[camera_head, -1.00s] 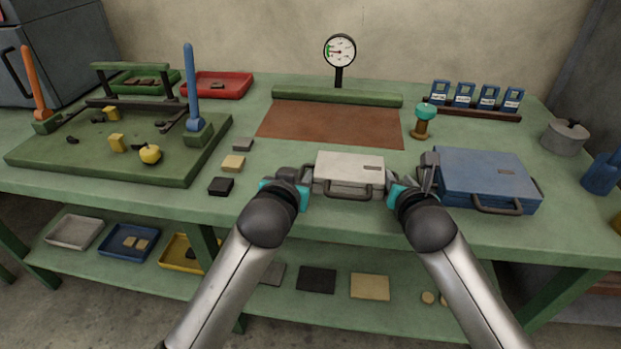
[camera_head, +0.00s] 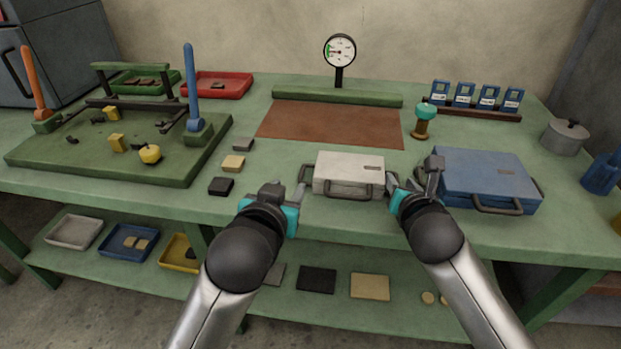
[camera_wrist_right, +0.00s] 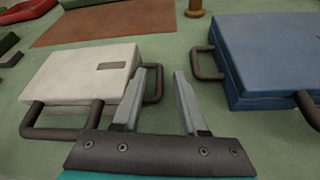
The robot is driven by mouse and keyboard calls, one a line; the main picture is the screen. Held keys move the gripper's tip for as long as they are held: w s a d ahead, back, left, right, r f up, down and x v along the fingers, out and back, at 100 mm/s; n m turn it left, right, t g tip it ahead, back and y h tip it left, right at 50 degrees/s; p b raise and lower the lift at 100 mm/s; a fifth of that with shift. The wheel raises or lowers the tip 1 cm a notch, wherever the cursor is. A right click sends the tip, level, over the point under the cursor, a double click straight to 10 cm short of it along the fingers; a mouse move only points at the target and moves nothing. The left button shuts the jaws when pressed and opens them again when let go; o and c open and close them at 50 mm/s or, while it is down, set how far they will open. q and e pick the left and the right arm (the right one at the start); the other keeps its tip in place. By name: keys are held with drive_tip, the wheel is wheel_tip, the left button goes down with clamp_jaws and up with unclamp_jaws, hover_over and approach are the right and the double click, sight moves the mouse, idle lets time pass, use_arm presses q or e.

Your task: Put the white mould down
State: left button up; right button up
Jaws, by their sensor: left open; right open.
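The white mould (camera_head: 348,172) lies flat on the green table, left of the blue mould (camera_head: 487,180). It has dark loop handles and also shows in the right wrist view (camera_wrist_right: 85,72). My left gripper (camera_head: 284,192) is open, in front and to the left of the white mould, apart from it. My right gripper (camera_head: 413,180) is open, between the white mould and the blue mould. In the right wrist view its two fingers (camera_wrist_right: 165,100) are spread with nothing between them, close by the white mould's right-hand handle (camera_wrist_right: 153,84).
A brown mat (camera_head: 330,124) lies behind the white mould. Small blocks (camera_head: 233,163) lie to the left. A teal-topped stamp (camera_head: 424,122) stands behind the right gripper. A green board with levers (camera_head: 70,155) fills the left side.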

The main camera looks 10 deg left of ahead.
drive_tip(key=v, duration=1)
